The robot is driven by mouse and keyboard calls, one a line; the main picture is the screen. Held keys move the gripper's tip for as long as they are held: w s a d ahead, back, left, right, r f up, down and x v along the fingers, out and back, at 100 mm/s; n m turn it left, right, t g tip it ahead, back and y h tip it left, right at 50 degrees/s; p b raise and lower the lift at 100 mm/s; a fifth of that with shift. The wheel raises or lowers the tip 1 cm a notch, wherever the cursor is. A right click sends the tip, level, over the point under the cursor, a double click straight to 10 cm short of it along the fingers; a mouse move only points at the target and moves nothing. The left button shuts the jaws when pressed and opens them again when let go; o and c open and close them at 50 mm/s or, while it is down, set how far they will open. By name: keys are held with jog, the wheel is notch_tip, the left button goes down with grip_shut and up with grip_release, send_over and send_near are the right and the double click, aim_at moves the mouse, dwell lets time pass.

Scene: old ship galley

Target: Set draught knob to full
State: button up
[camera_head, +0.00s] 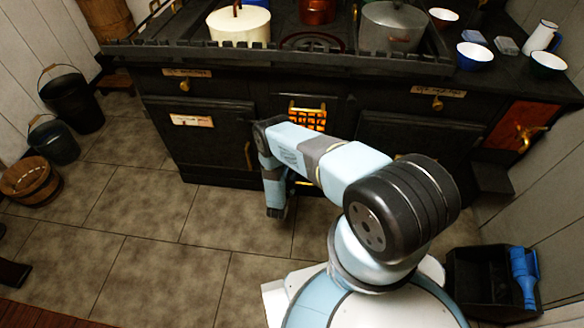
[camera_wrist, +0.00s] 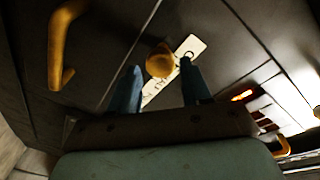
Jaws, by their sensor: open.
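A round brass knob (camera_wrist: 160,62) shows in the wrist view, in front of a pale label plate (camera_wrist: 190,46) with dark marks on the black stove front. My gripper (camera_wrist: 160,76) is open, one finger on each side of the knob in the picture. The fingertips look close to it; I cannot tell whether they touch it or how deep they reach. In the head view, my arm reaches down to the middle of the stove (camera_head: 217,125), and my gripper is hidden there. That view also shows brass knobs under labels at the left (camera_head: 184,86) and right (camera_head: 437,103).
A curved brass handle (camera_wrist: 62,45) stands out left of my gripper in the wrist view. The glowing grate (camera_head: 308,117) lies behind my arm. Buckets (camera_head: 72,103) stand at the left wall, and a black bin (camera_head: 480,280) at the right.

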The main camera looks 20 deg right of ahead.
aim_at(291, 169)
jog(key=shift+x, duration=2.05)
jog(key=shift+s, duration=0.1)
grip_shut()
jog(key=shift+f, duration=0.1)
